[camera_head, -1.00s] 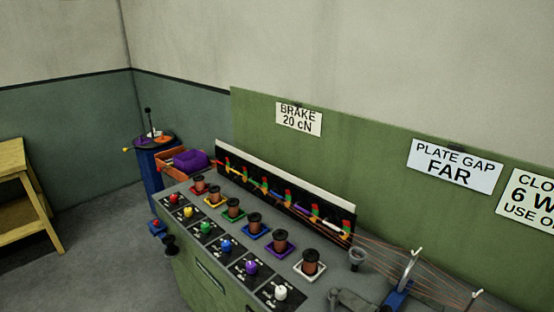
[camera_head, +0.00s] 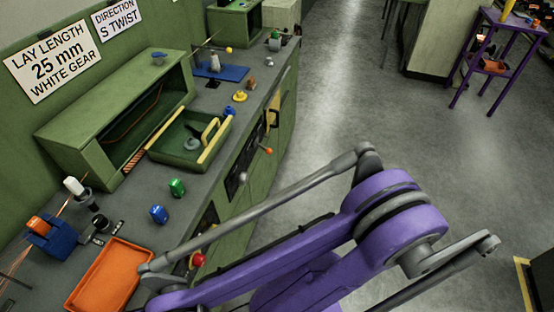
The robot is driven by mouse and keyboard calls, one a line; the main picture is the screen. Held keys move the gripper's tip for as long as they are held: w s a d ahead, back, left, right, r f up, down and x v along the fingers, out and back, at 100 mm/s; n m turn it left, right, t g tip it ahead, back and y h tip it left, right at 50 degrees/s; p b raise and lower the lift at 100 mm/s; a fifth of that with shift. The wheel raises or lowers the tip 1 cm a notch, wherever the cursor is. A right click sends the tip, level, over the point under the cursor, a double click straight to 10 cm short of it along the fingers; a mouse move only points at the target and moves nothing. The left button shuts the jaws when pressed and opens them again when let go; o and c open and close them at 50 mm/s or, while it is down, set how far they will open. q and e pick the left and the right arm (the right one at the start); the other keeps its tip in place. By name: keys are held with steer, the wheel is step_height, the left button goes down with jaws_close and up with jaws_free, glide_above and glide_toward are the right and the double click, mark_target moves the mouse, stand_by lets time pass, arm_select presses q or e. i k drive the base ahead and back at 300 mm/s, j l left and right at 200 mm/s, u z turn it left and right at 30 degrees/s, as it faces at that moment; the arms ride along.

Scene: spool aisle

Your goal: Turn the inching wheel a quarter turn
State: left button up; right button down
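I cannot make out the inching wheel for certain in the head view. On the bench front, a lever-like part with an orange knob (camera_head: 267,150) sticks out beside a dark panel (camera_head: 238,172). A red knob (camera_head: 197,259) is lower on the same front, partly behind my arm. My purple arm crosses the bottom middle of the view and hides part of the bench front and floor. Neither gripper shows.
An orange tray (camera_head: 108,276) lies on the bench, with blue (camera_head: 158,214) and green (camera_head: 177,187) pieces nearby. A green open-sided housing (camera_head: 115,110) stands against the wall. A purple stand (camera_head: 487,60) is at far right. The aisle floor (camera_head: 330,100) is clear.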

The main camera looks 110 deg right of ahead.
mark_target(244, 178)
steer(key=z, duration=3.4)
steer(key=i+l+z, duration=0.1)
steer(key=i+l, duration=0.35)
steer(key=l, duration=0.15)
